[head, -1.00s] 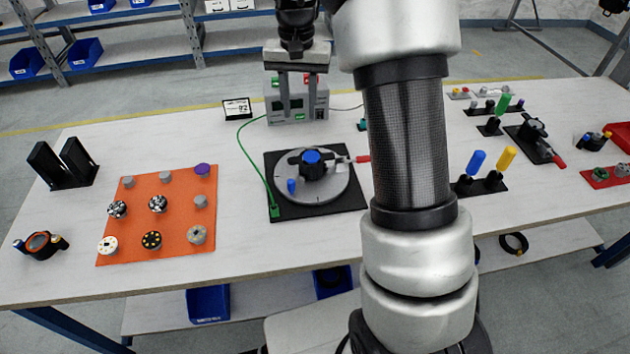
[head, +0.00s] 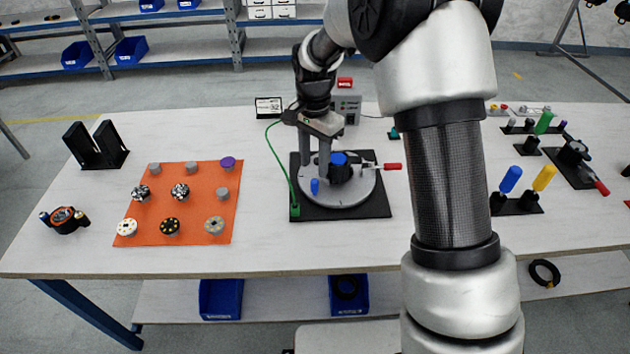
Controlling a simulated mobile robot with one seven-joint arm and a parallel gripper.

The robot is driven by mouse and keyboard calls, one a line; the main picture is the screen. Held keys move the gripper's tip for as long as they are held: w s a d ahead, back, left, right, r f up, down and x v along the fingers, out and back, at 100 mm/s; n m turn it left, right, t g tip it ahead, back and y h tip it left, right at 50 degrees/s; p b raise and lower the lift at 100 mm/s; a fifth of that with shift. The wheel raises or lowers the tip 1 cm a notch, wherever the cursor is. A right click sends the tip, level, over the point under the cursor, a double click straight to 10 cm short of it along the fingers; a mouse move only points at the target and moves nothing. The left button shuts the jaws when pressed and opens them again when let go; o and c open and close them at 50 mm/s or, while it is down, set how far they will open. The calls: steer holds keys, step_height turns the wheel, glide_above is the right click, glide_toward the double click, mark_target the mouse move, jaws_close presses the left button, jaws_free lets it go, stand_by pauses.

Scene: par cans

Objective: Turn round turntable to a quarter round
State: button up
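The turntable is a grey disc (head: 350,196) on a black square base plate (head: 378,208), with a black hub under a blue knob (head: 338,158). A short blue peg (head: 315,187) stands on the disc's front left. A red-ended handle (head: 392,166) sticks out to the right. My gripper (head: 314,174) points down over the disc's left part, its two fingers apart, left of the blue knob. The fingertips are close to the top of the blue peg; I cannot tell whether they touch it or straddle it.
A grey control box (head: 347,106) stands behind the turntable, with a small display (head: 269,107) to its left. A green cable (head: 279,150) runs to the base plate. An orange mat (head: 196,233) with several round parts lies left. Blue and yellow handles (head: 543,178) stand right.

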mark_target(315, 181)
step_height(315, 181, down, 7)
steer(key=shift+r, duration=0.15)
jaws_close()
